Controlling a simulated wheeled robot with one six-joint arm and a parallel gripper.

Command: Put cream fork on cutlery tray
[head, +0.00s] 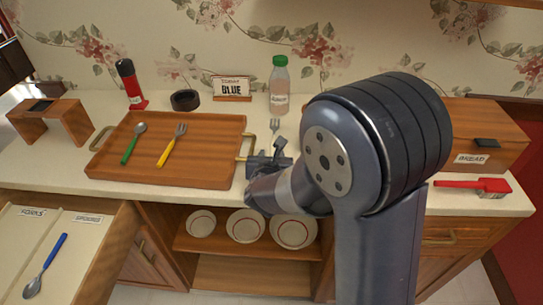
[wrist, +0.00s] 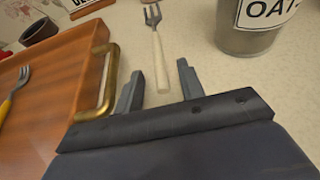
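The cream fork (head: 275,127) lies on the counter to the right of the wooden tray, tines toward the wall. In the wrist view the cream fork (wrist: 158,52) has its handle end between the tips of my gripper (wrist: 160,84), with clear space on both sides. My gripper (head: 268,160) is open and empty, low over the counter beside the tray's right handle. The wooden tray (head: 205,180) holds a green-handled spoon (head: 132,144) and a yellow-handled fork (head: 171,146). Its brass handle (wrist: 108,85) is close to my left finger.
A bottle with a green cap (head: 279,85) stands behind the fork. An open drawer (head: 75,235) labelled FORKS and SPOONS holds a blue-handled spoon (head: 45,267).

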